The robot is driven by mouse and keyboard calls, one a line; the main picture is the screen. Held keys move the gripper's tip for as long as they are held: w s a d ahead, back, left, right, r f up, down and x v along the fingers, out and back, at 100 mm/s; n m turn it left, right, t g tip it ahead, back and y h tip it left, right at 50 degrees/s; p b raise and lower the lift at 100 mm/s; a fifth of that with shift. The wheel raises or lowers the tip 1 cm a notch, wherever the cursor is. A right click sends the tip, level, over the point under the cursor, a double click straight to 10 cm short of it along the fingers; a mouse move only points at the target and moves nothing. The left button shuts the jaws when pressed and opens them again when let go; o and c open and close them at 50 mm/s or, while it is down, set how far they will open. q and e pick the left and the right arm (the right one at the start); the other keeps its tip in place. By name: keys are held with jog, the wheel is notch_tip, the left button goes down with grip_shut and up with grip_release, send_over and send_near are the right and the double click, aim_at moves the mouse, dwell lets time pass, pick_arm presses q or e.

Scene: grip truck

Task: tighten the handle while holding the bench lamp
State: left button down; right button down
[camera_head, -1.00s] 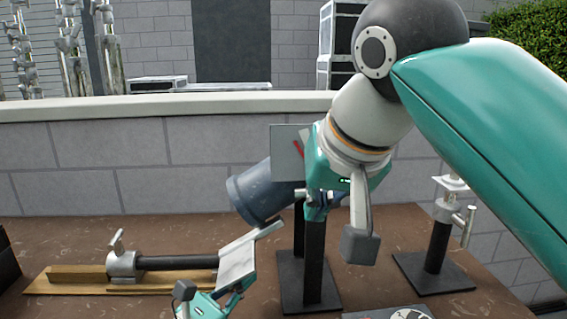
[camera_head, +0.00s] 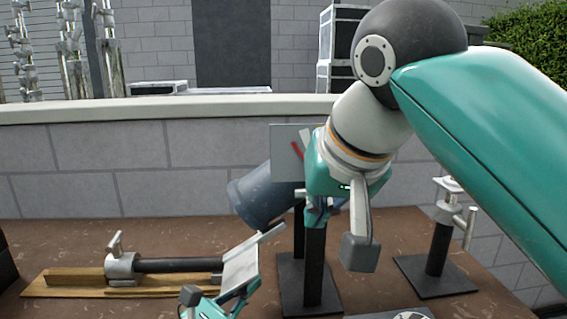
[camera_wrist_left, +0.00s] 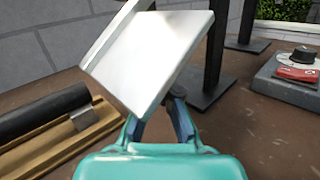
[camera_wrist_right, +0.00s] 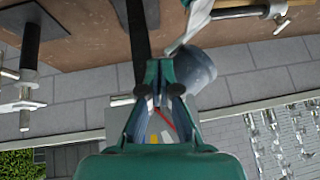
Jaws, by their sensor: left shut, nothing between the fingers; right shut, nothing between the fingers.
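A blue-grey cylindrical shade (camera_head: 262,192), seemingly the bench lamp's, is tilted beside a black post (camera_head: 314,262). It also shows in the right wrist view (camera_wrist_right: 196,68). My right gripper (camera_head: 317,215) is shut in front of the post; the right wrist view shows its fingertips (camera_wrist_right: 160,68) close together over the post, and I cannot tell whether they touch it. My left gripper (camera_head: 240,297) is shut, low at the front, beside a flat silver plate (camera_head: 241,264) that partly hides its fingers in the left wrist view (camera_wrist_left: 160,105). I cannot tell which part is the handle.
A black bar with a silver clamp (camera_head: 121,266) lies on a wooden base (camera_head: 60,282) at left. Another black stand (camera_head: 437,250) with a side bar is at right. A grey control box (camera_wrist_left: 290,78) with a red part sits at the front. A block wall (camera_head: 100,165) stands behind.

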pick_arm(q)
jog(key=shift+d+f, duration=0.1)
jog(key=shift+d, duration=0.1)
jog(key=shift+f, duration=0.15)
